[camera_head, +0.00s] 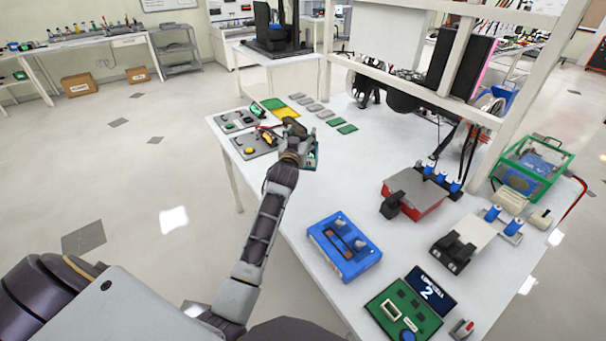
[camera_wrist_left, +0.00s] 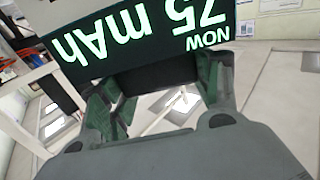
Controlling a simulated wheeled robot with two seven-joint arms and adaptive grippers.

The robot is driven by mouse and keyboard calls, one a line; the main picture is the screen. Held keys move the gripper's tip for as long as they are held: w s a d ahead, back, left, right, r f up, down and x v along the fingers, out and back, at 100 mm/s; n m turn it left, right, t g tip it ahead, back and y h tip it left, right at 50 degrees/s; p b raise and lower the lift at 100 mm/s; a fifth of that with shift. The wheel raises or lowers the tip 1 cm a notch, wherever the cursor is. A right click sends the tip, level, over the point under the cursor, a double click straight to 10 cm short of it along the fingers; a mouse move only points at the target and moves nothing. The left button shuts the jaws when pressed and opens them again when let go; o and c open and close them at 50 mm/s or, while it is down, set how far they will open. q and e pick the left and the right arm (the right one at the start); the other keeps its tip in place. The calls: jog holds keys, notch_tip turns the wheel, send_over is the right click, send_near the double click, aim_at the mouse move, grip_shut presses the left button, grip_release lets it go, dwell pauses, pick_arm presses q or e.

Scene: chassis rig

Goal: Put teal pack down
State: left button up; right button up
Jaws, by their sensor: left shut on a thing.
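My left gripper (camera_head: 306,150) is shut on the teal pack (camera_head: 316,154), over the left part of the white table. Only a small teal edge of the pack shows past the fingers in the head view. In the left wrist view, a dark block (camera_wrist_left: 157,76) sits between the two fingers of the left gripper (camera_wrist_left: 160,88). Beyond it, a dark panel with upside-down green text reading "75 mAh NOW" (camera_wrist_left: 150,35) fills the top. I cannot tell whether the panel belongs to the pack or whether the pack touches the table. My right gripper is not in view.
Grey stations with a yellow button (camera_head: 249,150) and a small green screen (camera_head: 255,111) stand left of the gripper. A blue box (camera_head: 344,246) and a red-grey unit (camera_head: 415,192) stand right. Mid-table is clear.

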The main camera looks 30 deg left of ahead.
pick_arm(q)
jog(key=shift+f, duration=3.1)
jog(key=shift+f, duration=1.85)
jog(key=o, duration=1.9)
jog(key=shift+f, duration=0.1)
